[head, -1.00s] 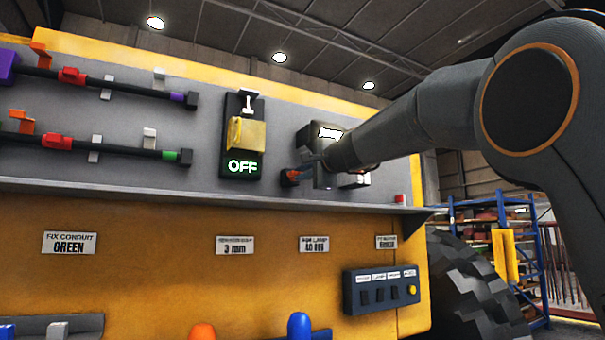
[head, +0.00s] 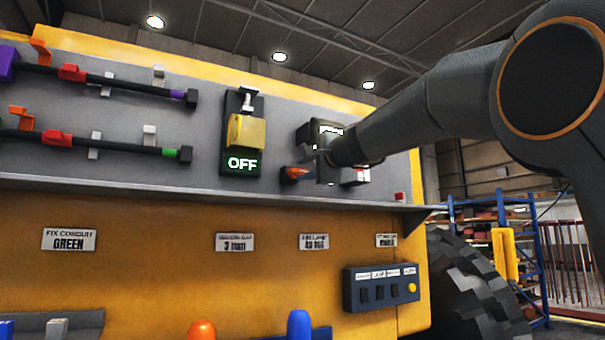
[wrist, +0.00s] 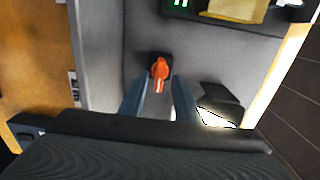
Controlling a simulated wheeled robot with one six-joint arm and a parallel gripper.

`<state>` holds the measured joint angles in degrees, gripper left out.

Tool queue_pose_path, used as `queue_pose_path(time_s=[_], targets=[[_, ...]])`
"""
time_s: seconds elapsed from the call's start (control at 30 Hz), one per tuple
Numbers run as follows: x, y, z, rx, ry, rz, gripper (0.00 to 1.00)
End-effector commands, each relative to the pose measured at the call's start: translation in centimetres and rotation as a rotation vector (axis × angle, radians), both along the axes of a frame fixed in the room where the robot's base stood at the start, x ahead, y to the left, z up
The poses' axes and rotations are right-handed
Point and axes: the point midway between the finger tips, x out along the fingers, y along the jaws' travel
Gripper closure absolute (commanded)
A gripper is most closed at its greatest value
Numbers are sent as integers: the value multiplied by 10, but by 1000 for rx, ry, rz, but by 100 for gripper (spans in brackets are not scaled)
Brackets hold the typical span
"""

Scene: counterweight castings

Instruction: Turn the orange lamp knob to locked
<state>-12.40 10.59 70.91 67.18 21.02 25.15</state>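The orange lamp knob (wrist: 160,70) sits on a dark square base on the grey panel in the wrist view. Its narrow pointer end faces down toward my gripper. It also shows in the head view as a small orange shape (head: 297,172), just left of the gripper. In the wrist view the fingertips lie just below the knob, one toward each side; contact is not visible. In the head view my gripper (head: 318,163) is small and partly hidden against the dark lamp housing.
A dark lamp housing (head: 325,132) with a lit face is close beside the gripper. A switch with a yellow cover (head: 246,134) and lit OFF sign is to the left. A ledge (head: 220,194) runs below. A button box (head: 382,288) is lower right.

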Motion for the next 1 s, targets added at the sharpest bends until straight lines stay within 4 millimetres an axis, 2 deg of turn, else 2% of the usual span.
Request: queue_pose_path(time_s=[0.2, 0.43, 1.0], targets=[[-29, -18, -2, 0, -1, 0, 70], [-49, -30, -2, 0, 0, 0, 70], [-53, -32, -1, -1, 1, 1, 70]])
